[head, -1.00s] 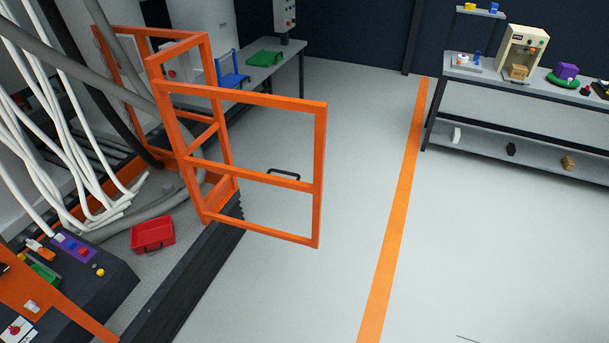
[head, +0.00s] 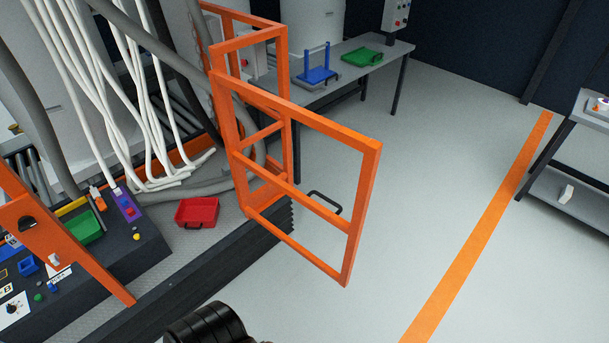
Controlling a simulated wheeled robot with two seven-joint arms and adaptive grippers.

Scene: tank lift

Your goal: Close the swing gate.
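The swing gate (head: 363,215) is an orange rectangular frame with a middle rail, hinged on an orange post structure at its left side. It stands open, swung out past the dark platform edge over the pale floor. A black handle (head: 325,199) shows near its middle rail. A dark rounded part of my own arm shows at the bottom edge, apart from the gate. Neither gripper's fingers are in view.
A red tray (head: 197,212) sits on the platform floor. A dark control console (head: 100,255) stands at the left, with an orange rail beside it. A grey table (head: 350,62) stands behind the gate. The floor right of the gate is clear, crossed by an orange line (head: 480,235).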

